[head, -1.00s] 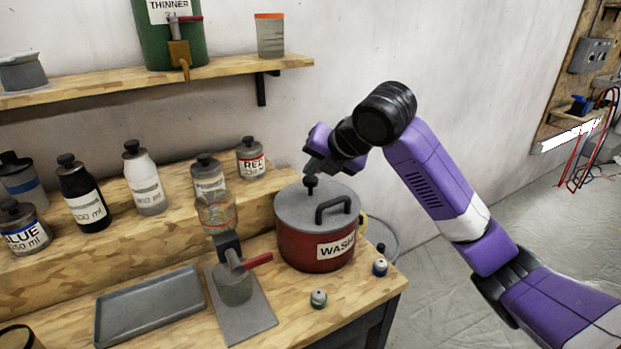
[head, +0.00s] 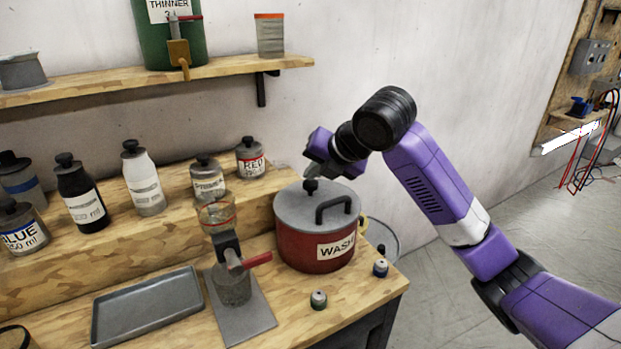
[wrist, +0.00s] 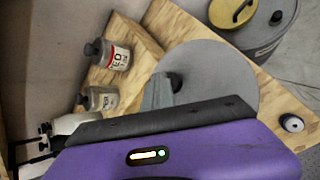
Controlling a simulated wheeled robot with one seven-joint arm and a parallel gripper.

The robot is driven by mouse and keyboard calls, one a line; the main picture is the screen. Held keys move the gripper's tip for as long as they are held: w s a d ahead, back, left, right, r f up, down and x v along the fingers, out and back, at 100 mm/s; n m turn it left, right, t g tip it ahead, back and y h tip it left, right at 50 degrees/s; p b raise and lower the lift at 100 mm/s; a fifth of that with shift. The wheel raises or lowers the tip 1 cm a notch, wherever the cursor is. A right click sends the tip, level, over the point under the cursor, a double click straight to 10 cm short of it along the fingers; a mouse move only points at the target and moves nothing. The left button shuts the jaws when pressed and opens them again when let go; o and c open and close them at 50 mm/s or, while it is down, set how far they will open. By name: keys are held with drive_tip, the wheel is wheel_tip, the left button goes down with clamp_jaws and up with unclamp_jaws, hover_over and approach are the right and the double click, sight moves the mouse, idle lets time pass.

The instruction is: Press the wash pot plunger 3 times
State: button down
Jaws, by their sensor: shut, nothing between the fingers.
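The red wash pot (head: 305,247) stands on the bench with a grey lid and a black arched handle (head: 333,205). Its black plunger knob (head: 311,185) rises from the lid's back left part. My gripper (head: 312,171) is shut and empty, with its tips right at the top of the knob; I cannot tell whether they touch. In the wrist view the grey fingers (wrist: 158,92) lie over the round grey lid (wrist: 215,75), beside a dark knob (wrist: 175,82) that they partly hide.
A dispenser with a red lever (head: 257,260) stands left of the pot, and a grey tray (head: 148,305) lies further left. Several bottles line the raised step behind.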

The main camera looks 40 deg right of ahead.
sight(313, 184)
drive_tip(key=shift+f+b, duration=0.3)
drive_tip(key=shift+f, duration=0.2)
drive_tip(key=shift+r, duration=0.1)
idle(0.4)
drive_tip(key=shift+r+p, duration=1.1)
drive_tip(key=shift+r, duration=0.5)
wheel_tip(313, 184, up, 5)
drive_tip(key=p, duration=0.3)
idle(0.4)
